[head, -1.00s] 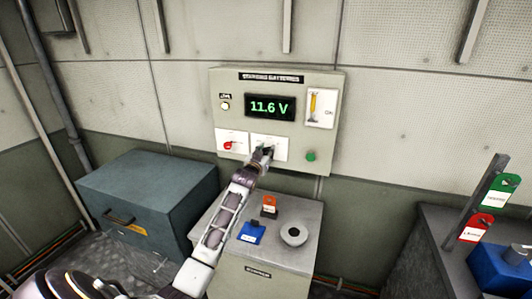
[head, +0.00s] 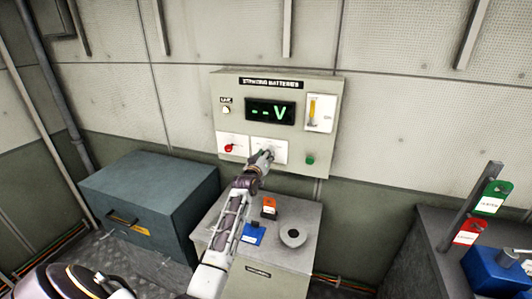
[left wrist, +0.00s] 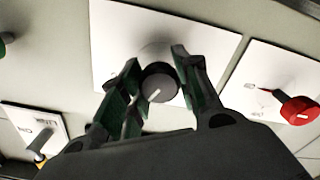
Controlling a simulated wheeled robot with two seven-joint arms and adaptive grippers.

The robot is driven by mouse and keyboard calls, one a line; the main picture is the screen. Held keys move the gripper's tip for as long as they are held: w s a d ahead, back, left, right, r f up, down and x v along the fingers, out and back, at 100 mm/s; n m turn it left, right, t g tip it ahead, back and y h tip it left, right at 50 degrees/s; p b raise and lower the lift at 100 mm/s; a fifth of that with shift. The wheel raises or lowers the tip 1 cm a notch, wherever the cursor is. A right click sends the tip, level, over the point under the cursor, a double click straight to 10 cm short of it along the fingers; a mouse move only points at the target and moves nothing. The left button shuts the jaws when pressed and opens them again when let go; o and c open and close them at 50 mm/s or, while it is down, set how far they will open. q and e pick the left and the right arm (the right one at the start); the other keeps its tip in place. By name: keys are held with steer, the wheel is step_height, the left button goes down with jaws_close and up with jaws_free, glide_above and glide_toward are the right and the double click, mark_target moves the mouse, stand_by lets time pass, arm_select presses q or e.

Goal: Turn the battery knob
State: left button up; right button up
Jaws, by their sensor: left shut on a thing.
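The starting batteries panel (head: 228,125) hangs on the wall, with a display (head: 270,112) reading "--V". My left gripper (head: 262,156) is at the middle white plate (head: 284,151) on the panel's lower part. In the left wrist view, my left gripper (left wrist: 156,72) has one finger on each side of a round dark-grey knob (left wrist: 160,84) with a pale pointer line, and is shut on it. The gripper hides most of this knob in the head view. My right gripper is not in view.
A red knob (head: 229,148) sits left of the gripper and a green button (head: 310,160) to its right. A switch plate (head: 319,112) is higher right. A cabinet (head: 305,215) below carries blue (head: 253,234) and orange (head: 269,205) tagged items and a round grey piece (head: 292,237).

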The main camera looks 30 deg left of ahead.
arm_select(q)
steer(key=n+p, duration=0.2)
steer(key=n, duration=0.2)
steer(key=shift+n, duration=0.6)
steer(key=o, duration=1.1)
steer(key=shift+a, duration=0.1)
steer(key=shift+c, duration=0.2)
